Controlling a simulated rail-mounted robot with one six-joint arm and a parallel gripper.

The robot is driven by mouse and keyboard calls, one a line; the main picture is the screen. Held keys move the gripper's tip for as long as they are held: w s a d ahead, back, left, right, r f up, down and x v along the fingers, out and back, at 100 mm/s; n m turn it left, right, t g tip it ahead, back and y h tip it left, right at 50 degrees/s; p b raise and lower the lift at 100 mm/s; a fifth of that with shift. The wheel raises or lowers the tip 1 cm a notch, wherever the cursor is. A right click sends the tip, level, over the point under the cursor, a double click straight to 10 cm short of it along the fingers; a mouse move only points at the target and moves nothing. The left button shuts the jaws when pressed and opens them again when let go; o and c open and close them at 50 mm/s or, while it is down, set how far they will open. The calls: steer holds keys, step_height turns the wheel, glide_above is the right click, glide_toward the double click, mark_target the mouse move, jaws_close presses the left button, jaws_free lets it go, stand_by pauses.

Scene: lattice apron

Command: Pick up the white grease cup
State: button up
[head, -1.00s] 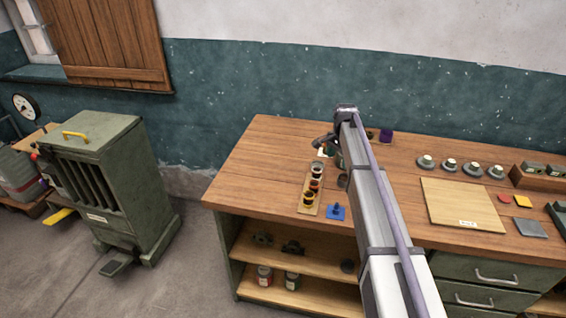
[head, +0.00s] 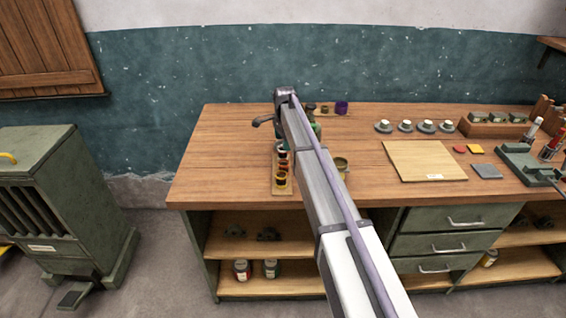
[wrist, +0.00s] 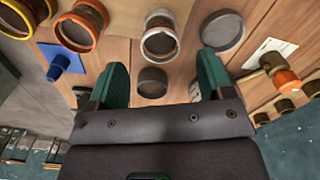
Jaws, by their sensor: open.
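The white grease cup (wrist: 160,42) stands in the wrist view with its pale rim and dark inside towards me. It is at the end of a row with an orange-rimmed cup (wrist: 84,22) and a yellow-rimmed cup (wrist: 22,10). My gripper (wrist: 163,62) is open and empty. Its two green fingers are spread apart, and the white cup lies beyond the gap between their tips, not held. In the head view the cup row shows at the left of the bench, with the yellow cup (head: 281,181) nearest.
A blue part (wrist: 62,64) is left of the fingers. On the bench are a pale board (head: 425,160) and flanged grey parts (head: 404,126).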

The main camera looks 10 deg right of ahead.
steer(key=shift+a, duration=0.1)
step_height(320, 180, down, 6)
steer(key=b, duration=0.5)
steer(key=shift+a+r, duration=0.1)
steer(key=shift+r, duration=0.4)
steer(key=shift+c, duration=0.2)
steer(key=c, duration=1)
step_height(320, 180, up, 10)
steer(key=p, duration=1)
steer(key=shift+r, duration=0.15)
